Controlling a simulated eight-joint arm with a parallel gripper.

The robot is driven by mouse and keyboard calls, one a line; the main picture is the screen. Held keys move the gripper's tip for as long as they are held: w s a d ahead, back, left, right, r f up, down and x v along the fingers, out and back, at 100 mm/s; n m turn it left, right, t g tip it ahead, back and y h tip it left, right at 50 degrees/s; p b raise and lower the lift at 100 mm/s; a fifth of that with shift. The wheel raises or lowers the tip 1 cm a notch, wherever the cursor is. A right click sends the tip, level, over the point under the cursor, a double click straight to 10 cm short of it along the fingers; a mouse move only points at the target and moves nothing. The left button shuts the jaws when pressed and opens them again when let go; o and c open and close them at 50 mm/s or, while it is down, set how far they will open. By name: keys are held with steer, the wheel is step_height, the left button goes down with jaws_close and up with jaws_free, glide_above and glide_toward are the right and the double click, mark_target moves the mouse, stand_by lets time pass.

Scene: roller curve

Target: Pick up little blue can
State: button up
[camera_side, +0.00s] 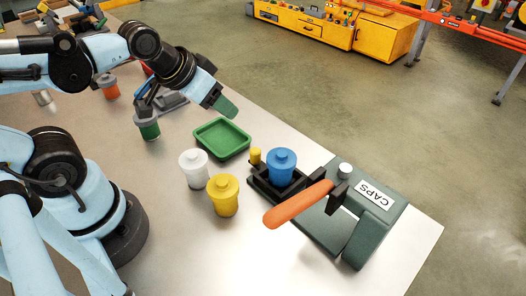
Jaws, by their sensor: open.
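The little blue can (281,168) stands upright with a blue lid in a black holder at the front of a dark green capping press (352,238). My gripper (220,103) hangs above the table to the upper left of the blue can, beyond the green tray. It is open, apart from the blue can. A green-tipped finger shows clearly; the rest of the jaws is hard to make out.
The press's orange handle (298,205) sticks out just in front of the blue can. A small yellow piece (256,156) stands beside it. White (193,169) and yellow (223,196) cans stand left, a green tray (246,137) behind, green (149,130) and orange (109,88) cans farther back.

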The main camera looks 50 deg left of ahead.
steer(key=shift+o, duration=0.5)
steer(key=o, duration=0.6)
steer(key=shift+w+f, duration=0.1)
